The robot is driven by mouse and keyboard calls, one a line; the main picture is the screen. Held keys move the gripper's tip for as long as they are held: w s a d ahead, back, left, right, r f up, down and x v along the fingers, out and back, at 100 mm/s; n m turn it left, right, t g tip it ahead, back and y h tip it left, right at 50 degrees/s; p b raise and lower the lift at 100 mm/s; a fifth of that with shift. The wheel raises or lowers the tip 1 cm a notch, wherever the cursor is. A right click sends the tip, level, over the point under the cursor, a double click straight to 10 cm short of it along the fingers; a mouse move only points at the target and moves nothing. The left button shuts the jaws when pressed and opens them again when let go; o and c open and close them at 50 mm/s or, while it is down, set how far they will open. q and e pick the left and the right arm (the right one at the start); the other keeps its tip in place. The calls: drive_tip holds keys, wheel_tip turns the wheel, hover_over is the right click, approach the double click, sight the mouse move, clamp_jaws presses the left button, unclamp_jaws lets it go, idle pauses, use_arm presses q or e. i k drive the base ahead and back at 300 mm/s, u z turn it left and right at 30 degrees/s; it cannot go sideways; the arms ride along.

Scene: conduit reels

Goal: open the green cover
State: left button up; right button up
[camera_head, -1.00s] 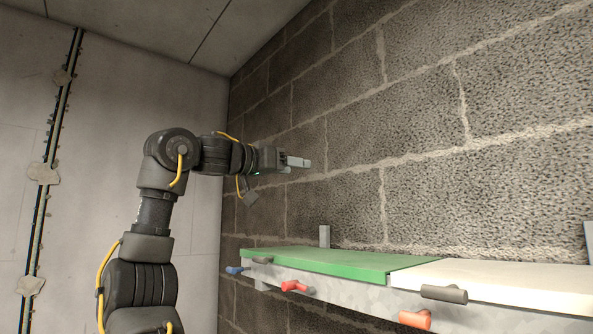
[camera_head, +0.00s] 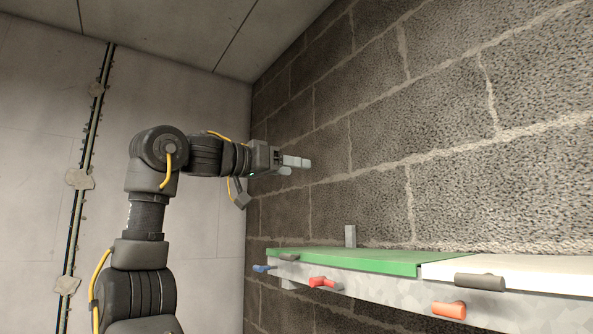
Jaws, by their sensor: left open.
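The green cover (camera_head: 350,262) lies flat and closed on top of a long grey metal trough (camera_head: 390,288) along the block wall. A dark grey handle (camera_head: 289,257) shows at its left front end. My left gripper (camera_head: 298,166) is in the air above and to the left of the cover, near the wall, pointing right. It is empty and apart from the cover, with its pale fingers seen nearly edge-on. My right gripper is not in view.
A white cover (camera_head: 535,271) adjoins the green one on the right, with a dark grey handle (camera_head: 480,282) at its front. Blue (camera_head: 262,268), red (camera_head: 321,282) and orange (camera_head: 449,309) knobs stick out of the trough's front. A grey post (camera_head: 350,236) stands behind the green cover.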

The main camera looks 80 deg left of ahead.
sight(399, 262)
drive_tip(key=k, duration=1.5)
